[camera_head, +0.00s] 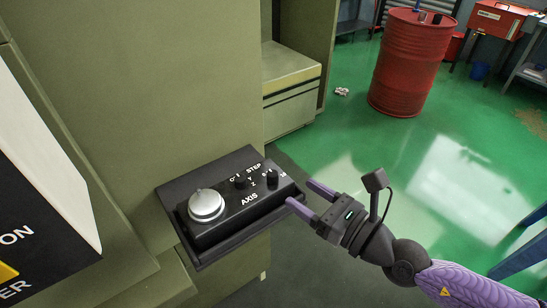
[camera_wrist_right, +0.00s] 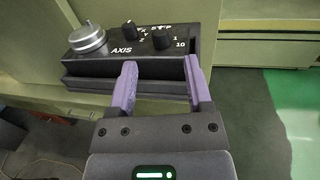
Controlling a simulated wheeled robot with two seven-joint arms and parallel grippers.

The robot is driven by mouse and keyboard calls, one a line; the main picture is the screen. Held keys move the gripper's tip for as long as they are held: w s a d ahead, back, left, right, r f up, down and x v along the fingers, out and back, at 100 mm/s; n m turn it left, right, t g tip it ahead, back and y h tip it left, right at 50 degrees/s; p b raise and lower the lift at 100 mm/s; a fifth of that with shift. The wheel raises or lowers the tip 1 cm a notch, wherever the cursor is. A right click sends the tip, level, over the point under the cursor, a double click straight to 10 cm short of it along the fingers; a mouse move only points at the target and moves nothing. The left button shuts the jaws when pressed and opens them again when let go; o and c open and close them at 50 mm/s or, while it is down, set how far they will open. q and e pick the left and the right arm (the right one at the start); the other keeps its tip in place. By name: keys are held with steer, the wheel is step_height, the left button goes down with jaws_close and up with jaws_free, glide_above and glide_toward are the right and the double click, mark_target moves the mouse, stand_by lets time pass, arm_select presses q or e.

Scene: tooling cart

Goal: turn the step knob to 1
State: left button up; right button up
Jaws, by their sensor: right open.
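The black control box (camera_head: 232,213) sits on a dark shelf against the olive machine. The step knob (camera_head: 272,178) is the small black knob at its right end. My right gripper (camera_head: 302,195) is open and empty, just right of the box. In the right wrist view its purple fingers (camera_wrist_right: 160,68) are apart in front of the box, with the step knob beyond the gap, not touched. My left gripper is out of view.
A second small black knob (camera_head: 240,181), by the AXIS label, stands close left of the step knob. A large silver dial (camera_head: 206,205) is at the box's left end. A red drum (camera_head: 412,62) stands far off on the green floor. Open space lies right of the box.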

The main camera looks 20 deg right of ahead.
mark_target(277, 177)
steer(key=p+x, duration=0.1)
steer(key=x, duration=0.5)
steer(key=shift+w+a+r, duration=0.1)
steer(key=shift+w+a, duration=0.05)
steer(key=shift+w, duration=0.1)
steer(key=shift+w+a, duration=0.35)
steer(key=shift+w, duration=0.2)
